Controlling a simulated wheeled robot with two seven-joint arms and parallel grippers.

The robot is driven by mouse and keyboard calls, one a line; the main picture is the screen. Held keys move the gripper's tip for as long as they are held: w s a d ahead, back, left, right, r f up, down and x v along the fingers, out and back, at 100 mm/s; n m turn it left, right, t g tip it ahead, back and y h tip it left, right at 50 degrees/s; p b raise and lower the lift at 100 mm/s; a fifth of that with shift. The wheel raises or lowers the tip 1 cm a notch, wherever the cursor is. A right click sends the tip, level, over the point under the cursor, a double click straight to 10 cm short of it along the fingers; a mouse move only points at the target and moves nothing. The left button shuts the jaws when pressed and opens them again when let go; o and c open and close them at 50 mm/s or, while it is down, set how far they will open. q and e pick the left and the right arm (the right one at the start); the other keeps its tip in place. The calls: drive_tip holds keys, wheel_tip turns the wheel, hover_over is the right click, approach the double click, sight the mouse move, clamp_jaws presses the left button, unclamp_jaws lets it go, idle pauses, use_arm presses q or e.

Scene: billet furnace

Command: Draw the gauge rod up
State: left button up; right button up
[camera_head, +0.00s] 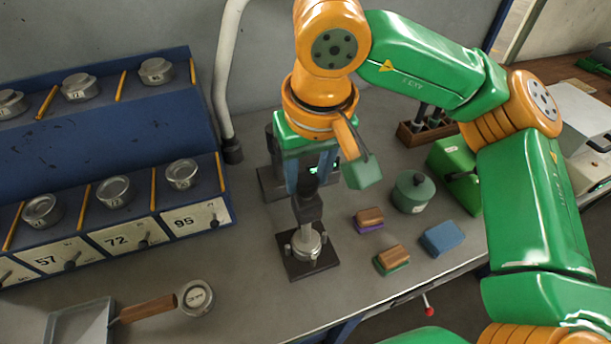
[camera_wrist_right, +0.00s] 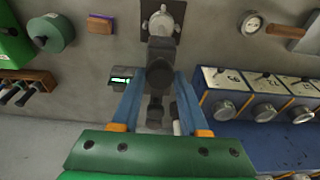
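The gauge stand has a dark square base (camera_head: 322,262) and a metal cylinder (camera_head: 308,243) on the bench. A dark block (camera_head: 307,208) and a dark knob (camera_head: 307,184) are above the cylinder, in an upright line. My right gripper (camera_head: 311,188) points down from above, with its blue fingers on either side of the knob. In the right wrist view the knob (camera_wrist_right: 158,75) is between the fingertips of the right gripper (camera_wrist_right: 160,80). I cannot tell whether the fingers touch it. My left gripper is not in view.
A blue rack (camera_head: 120,210) with numbered bays stands at left. A wooden-handled tool (camera_head: 150,308) lies in front. Right of the stand are small brown-topped blocks (camera_head: 392,258), a blue block (camera_head: 441,238) and a green lidded pot (camera_head: 411,192). A small lit display (camera_wrist_right: 121,79) is behind.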

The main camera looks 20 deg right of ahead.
wheel_tip(320, 180, up, 9)
drive_tip(key=p, duration=0.8)
drive_tip(key=o, duration=1.1)
drive_tip(key=shift+w+f, duration=0.1)
drive_tip(key=shift+f, duration=0.1)
drive_tip(key=shift+r+p, duration=1.55)
drive_tip(key=shift+r, duration=1.45)
